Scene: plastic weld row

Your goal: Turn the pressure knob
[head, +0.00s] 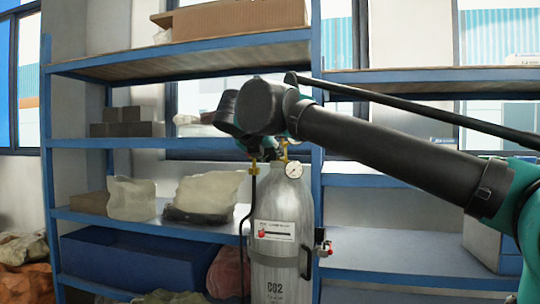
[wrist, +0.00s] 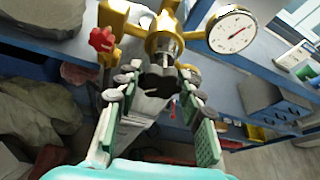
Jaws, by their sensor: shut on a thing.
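The pressure knob (wrist: 158,84) is a black knob below the brass regulator body (wrist: 164,42) in the wrist view. My gripper (wrist: 158,76) is shut on it, with one padded finger on each side. The round white pressure gauge (wrist: 232,32) sits to the right of the regulator. In the head view the gauge (head: 293,170) shows at the top of a grey CO2 cylinder (head: 285,210). There my arm hides the knob and most of the gripper.
A red valve handle (wrist: 102,39) is close to the left finger. A blue shelf rack (head: 315,200) stands around the cylinder, with sacks (head: 130,198) and a blue bin (head: 130,258) at left. A small red-ended fitting (head: 325,249) sits right of the cylinder.

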